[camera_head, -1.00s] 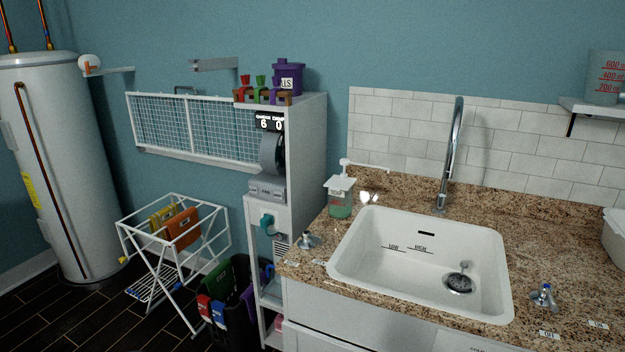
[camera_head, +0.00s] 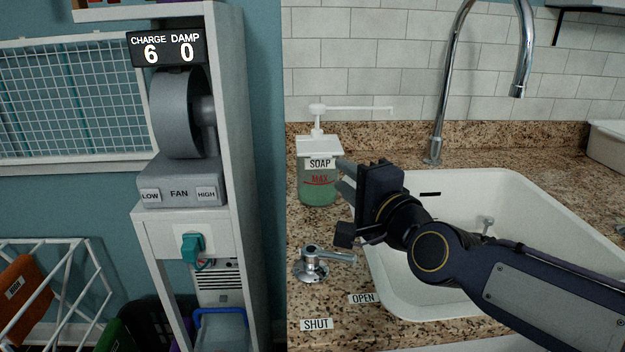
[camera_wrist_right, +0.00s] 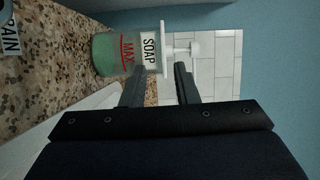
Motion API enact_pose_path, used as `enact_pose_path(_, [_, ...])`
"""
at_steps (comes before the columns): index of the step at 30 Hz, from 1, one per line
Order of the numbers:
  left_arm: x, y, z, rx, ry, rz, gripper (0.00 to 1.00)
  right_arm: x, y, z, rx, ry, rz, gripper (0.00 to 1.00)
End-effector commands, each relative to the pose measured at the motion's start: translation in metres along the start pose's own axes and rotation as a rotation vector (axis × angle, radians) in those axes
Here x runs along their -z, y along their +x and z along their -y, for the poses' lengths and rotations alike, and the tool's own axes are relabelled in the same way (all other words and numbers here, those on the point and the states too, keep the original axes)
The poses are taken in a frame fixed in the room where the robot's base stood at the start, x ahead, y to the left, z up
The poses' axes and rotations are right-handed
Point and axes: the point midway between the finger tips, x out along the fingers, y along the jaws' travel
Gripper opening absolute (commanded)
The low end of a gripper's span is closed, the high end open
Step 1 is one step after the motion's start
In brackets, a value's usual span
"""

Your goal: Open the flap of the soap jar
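The soap jar (camera_head: 317,186) stands on the counter left of the sink, with green liquid, a MAX line and a white pump top (camera_head: 317,120). Its white lid (camera_head: 319,147) carries a SOAP label; I cannot make out a separate flap, and the lid looks closed. My right gripper (camera_head: 343,175) is just right of the jar, fingers pointing at it. In the right wrist view the gripper (camera_wrist_right: 158,75) is open and empty, with the jar (camera_wrist_right: 112,54) and its lid (camera_wrist_right: 165,48) ahead of the fingertips. Contact is unclear. My left gripper is out of view.
A tap handle (camera_head: 320,262) stands on the counter in front of the jar, near SHUT and OPEN labels. The sink (camera_head: 480,185) lies under my right arm, with a tall faucet (camera_head: 440,100) behind. A shelf unit with a fan (camera_head: 180,185) is at left.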

Motion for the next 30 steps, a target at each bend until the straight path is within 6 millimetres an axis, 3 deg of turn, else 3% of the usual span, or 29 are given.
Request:
enact_pose_path(15, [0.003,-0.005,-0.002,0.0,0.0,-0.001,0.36,-0.001,0.071,0.003,0.01,0.015,-0.002,0.27])
enact_pose_path(26, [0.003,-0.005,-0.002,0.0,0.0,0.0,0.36,0.0,0.079,0.003,0.011,0.013,-0.003,0.27])
enact_pose_path(30, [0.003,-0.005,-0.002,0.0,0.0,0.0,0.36,0.0,0.079,0.003,0.01,0.013,-0.003,0.13])
